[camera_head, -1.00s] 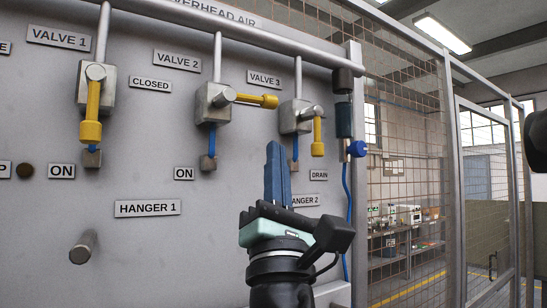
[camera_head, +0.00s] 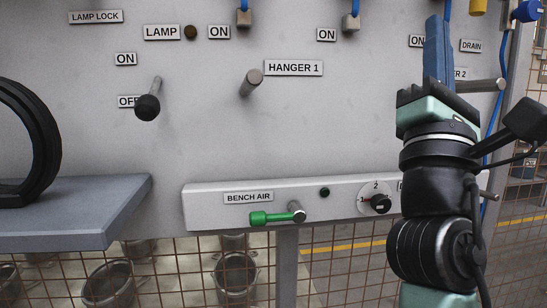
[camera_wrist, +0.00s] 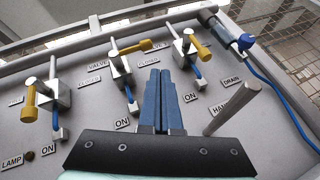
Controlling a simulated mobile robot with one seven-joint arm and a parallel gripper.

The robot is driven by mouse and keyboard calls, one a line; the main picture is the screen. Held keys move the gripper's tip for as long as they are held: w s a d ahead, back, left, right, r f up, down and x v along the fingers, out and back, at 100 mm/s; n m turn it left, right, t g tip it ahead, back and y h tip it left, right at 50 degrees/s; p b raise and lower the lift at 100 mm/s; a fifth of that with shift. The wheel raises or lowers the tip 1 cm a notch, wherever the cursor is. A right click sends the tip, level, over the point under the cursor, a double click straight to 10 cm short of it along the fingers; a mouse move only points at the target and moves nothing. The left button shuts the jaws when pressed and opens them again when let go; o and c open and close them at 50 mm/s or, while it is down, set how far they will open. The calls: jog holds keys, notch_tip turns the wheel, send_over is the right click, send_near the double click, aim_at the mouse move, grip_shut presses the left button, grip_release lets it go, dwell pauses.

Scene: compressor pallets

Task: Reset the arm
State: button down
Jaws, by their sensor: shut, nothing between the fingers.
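My gripper (camera_head: 437,48) stands upright at the right of the head view, in front of the grey panel (camera_head: 200,80). Its blue fingers are together with nothing between them. In the wrist view my gripper (camera_wrist: 161,92) points up the panel, and the closed fingers touch nothing that I can make out. Three valves with yellow handles show beyond it: one at left (camera_wrist: 29,98), one in the middle (camera_wrist: 133,48) and one at right (camera_wrist: 199,47).
A hanger peg (camera_wrist: 232,107) sticks out right of the fingers; another peg (camera_head: 251,82) is by HANGER 1. A black-knobbed lever (camera_head: 148,106), a green bench-air handle (camera_head: 273,217) and a dial (camera_head: 379,203) project lower down. A grey shelf (camera_head: 70,215) holds a black ring (camera_head: 35,145). A blue hose (camera_wrist: 285,95) hangs at right.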

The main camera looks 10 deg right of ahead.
jog(key=s+a+f+m+y, duration=0.1)
jog(key=s+a+m+y, duration=0.2)
jog(key=a+m, duration=0.4)
jog(key=s+a+f+m+t+y, duration=0.1)
jog(key=s+a+m+y, duration=0.3)
jog(key=a+m+y, duration=0.2)
jog(key=s+a+f+m+t+y, duration=0.1)
jog(key=s+a+m+y, duration=0.2)
jog(key=a+m+y, duration=0.2)
jog(key=a+m, duration=0.3)
jog(key=a, duration=0.2)
jog(key=shift+s, duration=0.3)
